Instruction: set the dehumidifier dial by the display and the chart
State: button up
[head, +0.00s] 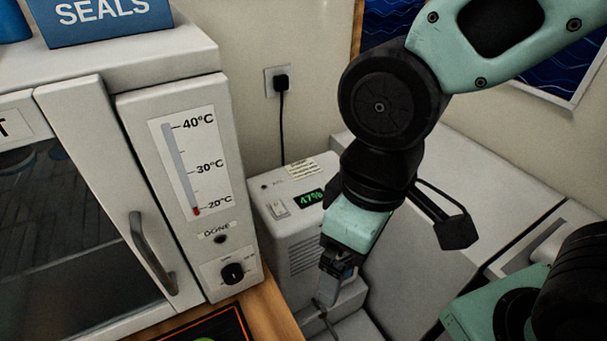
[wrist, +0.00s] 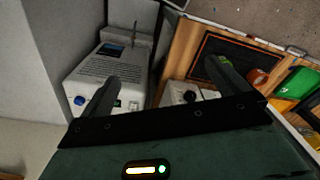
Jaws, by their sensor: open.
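The dehumidifier is a white box (head: 285,219) with side vent slots, in the middle of the head view. Its lit green display (head: 311,198) reads 47%. A pale printed label (head: 303,169), too small to read, lies behind the display, and a light rocker switch (head: 278,207) is at the left. I make out no dial on it in the head view; my arm covers its right side. My gripper (head: 324,304) points down in front of the box, apart from its top. In the wrist view my gripper (wrist: 165,88) has its fingers wide apart with nothing between them.
A white cabinet (head: 170,75) with a 20–40°C gauge (head: 182,165) and a black knob (head: 232,272) stands at left. The wrist view shows a white unit (wrist: 105,68) with a blue knob (wrist: 79,100), and a dark orange-edged mat (wrist: 250,62) on wood. A wall plug (head: 281,82) has a hanging cord.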

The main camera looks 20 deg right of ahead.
dwell(0.3)
jog(key=shift+w+a, duration=0.1)
jog(key=shift+w, duration=0.1)
jog(key=c, duration=0.7)
jog(key=w, duration=0.3)
jog(key=w+m, duration=0.1)
jog(key=w, duration=0.2)
jog(key=w+r+m, duration=0.1)
jog(key=w, duration=0.2)
jog(key=shift+w+a, duration=0.25)
jog(key=shift+w, duration=0.05)
jog(key=c, duration=0.3)
jog(key=w+d+f+m, duration=0.1)
jog(key=w+d+m, duration=0.1)
jog(key=w+d, duration=0.45)
jog(key=w+d+f+m+h, duration=0.15)
jog(key=w+d, duration=0.25)
jog(key=w, duration=0.6)
jog(key=w+d+f+m, duration=0.2)
jog(key=w+d, duration=0.4)
jog(key=w, duration=0.3)
jog(key=f+p, duration=0.1)
jog(key=f, duration=0.4)
jog(key=f+p, duration=0.2)
jog(key=f, duration=0.4)
jog(key=d+f+p, duration=0.1)
jog(key=f, duration=0.5)
jog(key=shift+s, duration=0.2)
jog(key=c, duration=1)
